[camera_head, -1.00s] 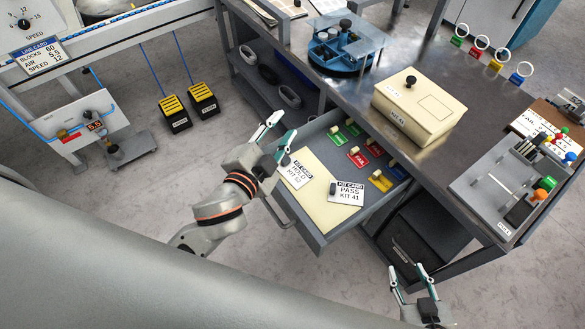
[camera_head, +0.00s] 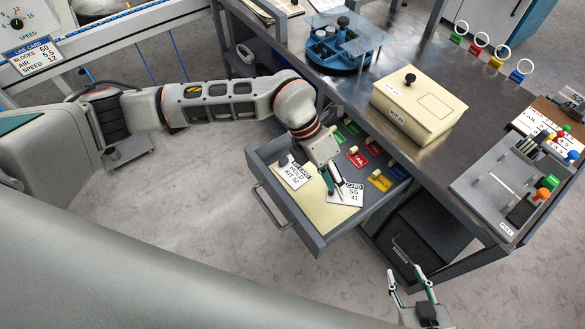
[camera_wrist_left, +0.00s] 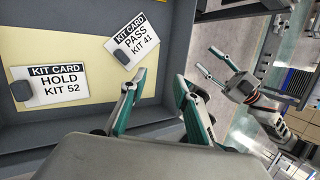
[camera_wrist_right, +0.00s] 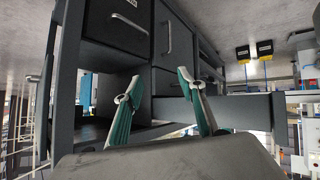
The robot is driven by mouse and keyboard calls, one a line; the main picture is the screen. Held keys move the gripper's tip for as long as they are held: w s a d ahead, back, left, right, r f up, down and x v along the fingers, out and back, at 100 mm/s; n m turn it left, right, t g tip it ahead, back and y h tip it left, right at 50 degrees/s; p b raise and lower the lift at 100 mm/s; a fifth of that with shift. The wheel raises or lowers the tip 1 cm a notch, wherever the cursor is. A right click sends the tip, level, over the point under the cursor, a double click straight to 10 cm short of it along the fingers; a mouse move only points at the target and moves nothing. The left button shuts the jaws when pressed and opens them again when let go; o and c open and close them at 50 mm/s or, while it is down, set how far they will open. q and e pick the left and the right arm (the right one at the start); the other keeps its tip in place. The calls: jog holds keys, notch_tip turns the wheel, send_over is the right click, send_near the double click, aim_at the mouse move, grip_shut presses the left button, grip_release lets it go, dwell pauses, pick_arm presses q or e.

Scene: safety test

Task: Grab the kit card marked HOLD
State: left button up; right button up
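The HOLD kit card (camera_head: 294,172), white with a dark clip, lies at the left end of the open drawer (camera_head: 318,243); it also shows in the left wrist view (camera_wrist_left: 54,84). The PASS kit card (camera_head: 350,194) lies to its right, partly hidden by my left gripper in the head view, and shows whole in the left wrist view (camera_wrist_left: 135,42). My left gripper (camera_head: 335,188) is over the drawer by the PASS card, open and empty. My right gripper (camera_head: 412,277) is open and empty, low in front of the cabinet; its fingers show in the right wrist view (camera_wrist_right: 158,88).
Green, red and yellow tags (camera_head: 357,156) lie at the drawer's back. A cream kit box (camera_head: 418,105), a blue round fixture (camera_head: 345,45) and a grey tray (camera_head: 500,190) stand on the bench above.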

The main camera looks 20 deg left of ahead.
aim_at(283, 159)
pick_arm(q)
jog(key=w+a+y, duration=0.2)
jog(key=a, duration=0.3)
jog(key=w+a+f+n+t+y, duration=0.1)
jog(key=w+a+y, duration=0.1)
jog(key=a, duration=0.3)
jog(key=w+a+f+y, duration=0.1)
jog(key=w+a+y, duration=0.1)
jog(key=w+a, duration=0.2)
jog(key=shift+w+a+f+n+t+b, duration=0.1)
jog(key=shift+a+f+n+t+b, duration=0.1)
jog(key=shift+a, duration=0.3)
jog(key=shift+w+a+f+n+t+b, duration=0.1)
jog(key=shift+a+b, duration=0.1)
jog(key=shift+a, duration=0.3)
jog(key=f, duration=0.2)
jog(key=f+b, duration=0.1)
jog(key=f, duration=0.2)
jog(key=shift+w+a+f+b, duration=0.1)
jog(key=shift+w+f+b, duration=0.1)
jog(key=shift+b, duration=0.1)
jog(key=shift+r, duration=0.2)
grip_shut()
